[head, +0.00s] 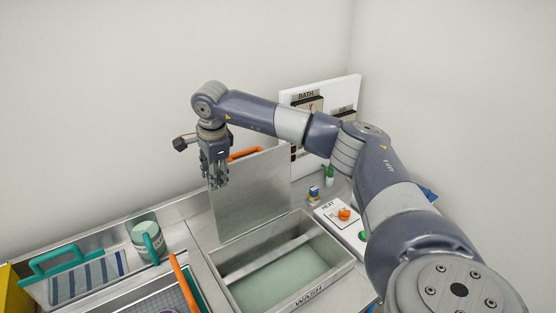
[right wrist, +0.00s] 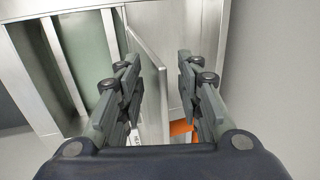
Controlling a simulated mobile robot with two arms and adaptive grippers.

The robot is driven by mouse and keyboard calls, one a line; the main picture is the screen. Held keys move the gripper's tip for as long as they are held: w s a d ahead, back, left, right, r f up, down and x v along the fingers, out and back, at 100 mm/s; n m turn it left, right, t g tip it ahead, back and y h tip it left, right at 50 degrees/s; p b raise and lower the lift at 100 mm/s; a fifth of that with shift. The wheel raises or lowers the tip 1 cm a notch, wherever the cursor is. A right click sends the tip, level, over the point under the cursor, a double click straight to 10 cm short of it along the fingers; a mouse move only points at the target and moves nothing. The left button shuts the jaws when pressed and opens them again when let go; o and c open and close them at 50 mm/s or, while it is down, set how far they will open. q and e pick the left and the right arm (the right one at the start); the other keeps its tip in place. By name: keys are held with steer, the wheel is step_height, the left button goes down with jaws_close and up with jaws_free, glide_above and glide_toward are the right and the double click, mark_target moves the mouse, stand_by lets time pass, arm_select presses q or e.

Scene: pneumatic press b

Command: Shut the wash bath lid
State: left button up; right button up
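The wash bath (head: 325,285) is open at the bottom middle of the head view, with pale green liquid inside. Its grey metal lid (head: 255,195) stands upright at the bath's back edge, with an orange handle (head: 245,154) on its rear face. My right gripper (head: 217,184) points down at the lid's upper left edge. In the right wrist view my right gripper (right wrist: 158,70) is open, and the lid (right wrist: 147,65) shows nearly edge-on between the fingers. The orange handle (right wrist: 181,128) shows near the right finger. Whether a finger touches the lid I cannot tell. My left gripper is out of view.
A heat panel (head: 340,221) with an orange knob is right of the bath. A labelled white board (head: 350,92) stands behind the lid. At the left are a mug (head: 144,235), a striped board with a green handle (head: 75,280) and a tray. My right arm spans above the bath's right side.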

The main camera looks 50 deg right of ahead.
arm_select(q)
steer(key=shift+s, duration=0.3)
arm_select(e)
steer(key=shift+s, duration=0.2)
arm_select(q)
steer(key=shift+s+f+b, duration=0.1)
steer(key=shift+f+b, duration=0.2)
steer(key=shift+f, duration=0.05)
arm_select(e)
steer(key=shift+s+a, duration=0.2)
steer(key=shift+s, duration=0.65)
steer(key=shift+s+a, duration=0.2)
steer(key=shift+s, duration=0.6)
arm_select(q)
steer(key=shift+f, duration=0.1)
arm_select(e)
steer(key=shift+s+f, duration=0.1)
steer(key=shift+f, duration=0.05)
arm_select(q)
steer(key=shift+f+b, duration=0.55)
steer(key=shift+b, duration=0.15)
arm_select(e)
steer(key=shift+s+a+f, duration=0.15)
steer(key=shift+s+a, duration=0.1)
steer(key=shift+s, duration=0.6)
steer(key=shift+s+a+f, duration=0.1)
steer(key=shift+s+a, duration=0.1)
steer(key=shift+s, duration=0.65)
